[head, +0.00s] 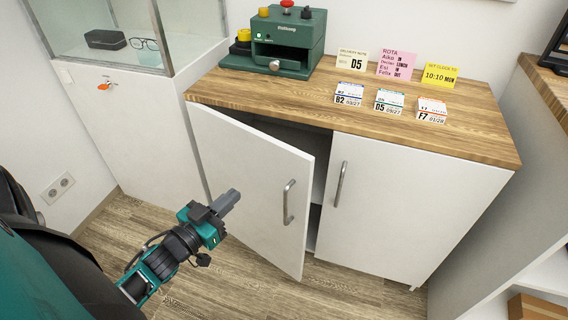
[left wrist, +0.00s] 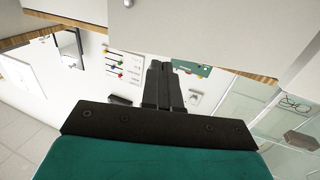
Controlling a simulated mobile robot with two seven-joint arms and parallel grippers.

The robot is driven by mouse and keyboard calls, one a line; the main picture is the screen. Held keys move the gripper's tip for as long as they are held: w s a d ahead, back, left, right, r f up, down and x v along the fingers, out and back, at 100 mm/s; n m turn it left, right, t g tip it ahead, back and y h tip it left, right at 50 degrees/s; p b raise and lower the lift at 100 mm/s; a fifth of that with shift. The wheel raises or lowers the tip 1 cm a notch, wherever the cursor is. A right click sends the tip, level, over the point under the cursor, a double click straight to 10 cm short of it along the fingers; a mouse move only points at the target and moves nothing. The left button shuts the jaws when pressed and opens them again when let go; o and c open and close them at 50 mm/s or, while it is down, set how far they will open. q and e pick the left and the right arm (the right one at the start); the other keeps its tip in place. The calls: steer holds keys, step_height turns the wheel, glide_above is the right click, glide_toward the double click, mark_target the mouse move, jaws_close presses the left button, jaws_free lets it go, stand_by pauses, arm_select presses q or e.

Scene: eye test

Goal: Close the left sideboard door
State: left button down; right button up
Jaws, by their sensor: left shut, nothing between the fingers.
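The left sideboard door (head: 245,180) is white and stands partly open, swung out toward me, with a dark gap behind its top and free edge. Its silver bar handle (head: 289,202) is near the free edge. My left gripper (head: 233,197) is shut and empty, in front of the outer face of this door, left of the handle. I cannot tell whether it touches the door. The gripper's closed fingers (left wrist: 160,75) also show in the left wrist view. The right sideboard door (head: 400,205) is shut, with its own bar handle (head: 340,183). My right gripper is not in view.
The wooden sideboard top (head: 300,110) bears a green machine (head: 288,42) and several small cards and notes. A white cabinet with a glass case (head: 130,110) stands at the left, a key in it. A shelf unit (head: 530,180) is at the right. Floor (head: 350,285) in front is clear.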

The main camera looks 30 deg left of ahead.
mark_target(274, 158)
arm_select(q)
steer(key=w+b, duration=0.1)
steer(key=w, duration=0.8)
steer(key=w+b, duration=0.1)
steer(key=w, duration=0.3)
steer(key=shift+w+d+b, duration=0.3)
steer(key=shift+d, duration=0.05)
steer(key=shift+w, duration=0.25)
steer(key=w+n+y+b, duration=0.1)
steer(key=w+y+b, duration=0.1)
steer(key=w, duration=0.7)
steer(key=shift+w+r, duration=0.3)
steer(key=shift+w, duration=0.05)
